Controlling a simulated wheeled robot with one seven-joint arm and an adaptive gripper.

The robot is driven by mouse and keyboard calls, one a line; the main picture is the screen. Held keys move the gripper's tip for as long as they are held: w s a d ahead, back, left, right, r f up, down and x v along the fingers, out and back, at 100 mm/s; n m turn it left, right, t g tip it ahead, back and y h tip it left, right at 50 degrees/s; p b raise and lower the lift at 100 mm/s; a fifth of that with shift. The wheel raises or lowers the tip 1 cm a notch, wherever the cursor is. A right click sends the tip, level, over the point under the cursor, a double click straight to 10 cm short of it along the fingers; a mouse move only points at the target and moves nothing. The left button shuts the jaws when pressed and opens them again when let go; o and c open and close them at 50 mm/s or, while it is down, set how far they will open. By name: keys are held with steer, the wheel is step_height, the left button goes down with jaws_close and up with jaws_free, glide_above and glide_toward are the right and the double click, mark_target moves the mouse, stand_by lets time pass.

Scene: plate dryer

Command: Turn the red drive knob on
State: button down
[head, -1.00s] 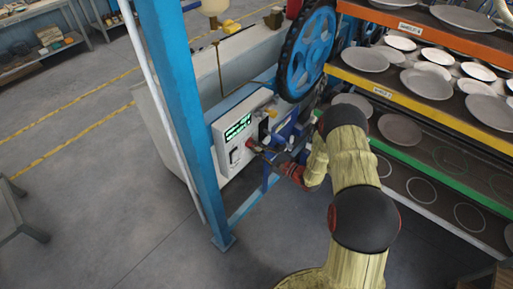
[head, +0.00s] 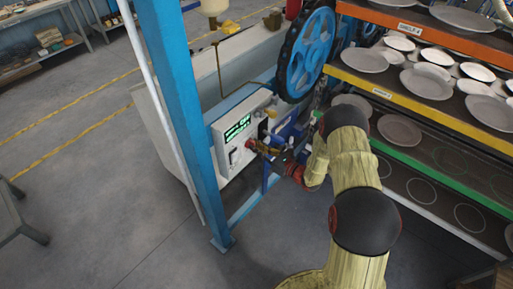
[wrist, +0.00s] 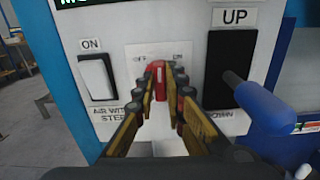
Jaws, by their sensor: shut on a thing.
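The red drive knob (wrist: 158,75) is on the white control panel (head: 228,150), between the labels OFF on the left and ON on the right. In the wrist view its red grip stands roughly upright. My gripper (wrist: 166,88) is shut on the knob, one finger on each side. In the head view my gripper (head: 256,147) reaches the panel's right part, and the knob (head: 249,144) is partly hidden by the fingers.
A white rocker switch (wrist: 97,76) labelled ON is left of the knob. A black UP/DOWN switch (wrist: 231,68) and a blue-handled lever (wrist: 262,103) are to the right. A blue post (head: 180,110) stands left of the panel; plate shelves (head: 420,105) stand at right.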

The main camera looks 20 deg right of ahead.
steer(key=shift+w+d+f+m+p, duration=0.1)
steer(key=shift+m+p, duration=0.2)
steer(key=shift+m, duration=1.85)
steer(key=shift+d+f+m+p, duration=0.1)
steer(key=shift+m+p, duration=0.2)
steer(key=shift+m, duration=1.85)
steer(key=c, duration=1.8)
jaws_free()
steer(key=shift+r, duration=0.1)
steer(key=shift+c, duration=0.2)
steer(key=v, duration=1.2)
